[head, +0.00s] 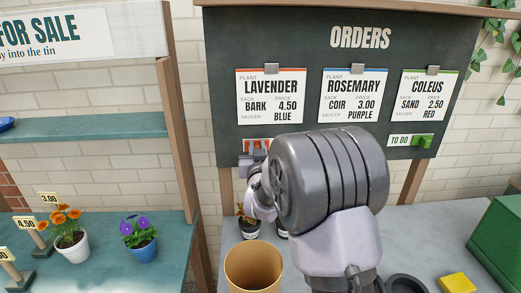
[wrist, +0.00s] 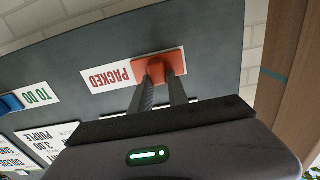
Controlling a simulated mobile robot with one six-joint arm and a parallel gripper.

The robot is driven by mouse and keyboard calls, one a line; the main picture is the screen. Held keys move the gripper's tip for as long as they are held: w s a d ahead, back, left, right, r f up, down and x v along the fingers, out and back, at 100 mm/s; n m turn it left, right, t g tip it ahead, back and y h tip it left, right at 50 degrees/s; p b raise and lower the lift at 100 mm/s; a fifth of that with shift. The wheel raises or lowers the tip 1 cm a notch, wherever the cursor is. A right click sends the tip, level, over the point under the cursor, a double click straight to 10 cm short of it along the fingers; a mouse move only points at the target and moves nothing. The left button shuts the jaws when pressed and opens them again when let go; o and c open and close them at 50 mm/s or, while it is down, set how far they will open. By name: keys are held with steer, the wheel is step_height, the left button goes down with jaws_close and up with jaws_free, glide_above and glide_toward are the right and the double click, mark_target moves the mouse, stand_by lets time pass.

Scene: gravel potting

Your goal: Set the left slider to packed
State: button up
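The left slider is a red block (wrist: 141,70) on the order board, under the Lavender card (head: 270,96). In the wrist view, which is upside down, the word PACKED (wrist: 108,76) is uncovered beside it, and the block sits at the other end of its plate. My gripper (wrist: 161,69) is at the red slider, its two dark fingers close together on either side of the handle, seemingly shut on it. In the head view my arm hides most of this slider; a bit of red (head: 251,144) shows.
The right slider is green (head: 421,141) with TO DO (head: 399,141) showing. A blue slider (wrist: 10,103), also with TO DO (wrist: 38,96) showing, appears in the wrist view. A wooden post (wrist: 290,70) stands close beside the board. A tan pot (head: 253,268) stands on the bench below my arm.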

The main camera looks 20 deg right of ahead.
steer(key=o, duration=0.4)
steer(key=shift+a, duration=0.3)
steer(key=shift+d, duration=0.1)
steer(key=v, duration=1.7)
steer(key=shift+s+r, duration=0.1)
steer(key=shift+s, duration=0.15)
